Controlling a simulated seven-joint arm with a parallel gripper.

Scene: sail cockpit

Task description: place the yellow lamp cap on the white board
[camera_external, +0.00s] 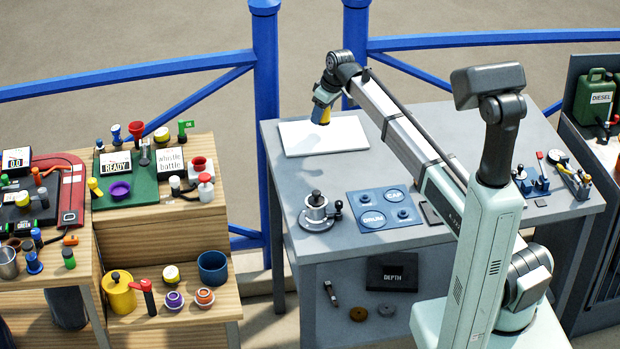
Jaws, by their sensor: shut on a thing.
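The white board (347,139) lies flat on the far left part of the grey table. My gripper (321,112) points down over the board's left-centre part. It is shut on a small yellow thing, which I take for the yellow lamp cap (325,117). The fingers and a dark blue part hide much of it. The cap is at or just above the board's surface; I cannot tell whether it touches. The rest of the board is bare.
On the grey table (285,180) stand a metal winch (316,210), a blue panel (384,208) with round discs, and blue fittings (530,182) at the right. Wooden shelves (160,232) with many small items stand left. Blue railings (265,80) run behind.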

